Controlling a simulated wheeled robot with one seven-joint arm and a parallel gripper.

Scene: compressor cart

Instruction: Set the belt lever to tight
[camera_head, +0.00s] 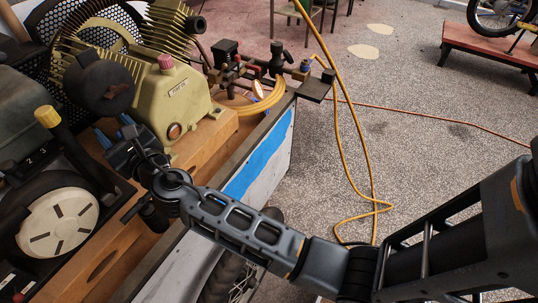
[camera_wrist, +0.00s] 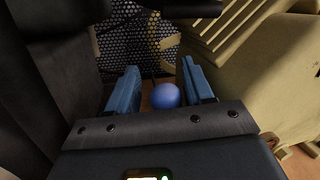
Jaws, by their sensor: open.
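My gripper (camera_head: 114,130) is over the cart's wooden deck, between the olive compressor pump and the dark engine. In the wrist view my gripper (camera_wrist: 161,86) has its two blue fingers apart. A round blue knob (camera_wrist: 165,96) shows between the fingers, with gaps at both sides; I cannot tell how deep it lies. The knob is probably the belt lever's end, but its shaft and any tight marking are hidden. A separate lever with a yellow end (camera_head: 47,116) stands on the engine, left of my gripper.
The compressor pump (camera_head: 130,85) stands close to my gripper. The engine (camera_head: 40,180), with its pale round cover, is at the left. A perforated black belt guard (camera_head: 112,14) is behind; it also shows in the wrist view (camera_wrist: 125,45). A yellow hose (camera_head: 357,130) hangs to the speckled floor.

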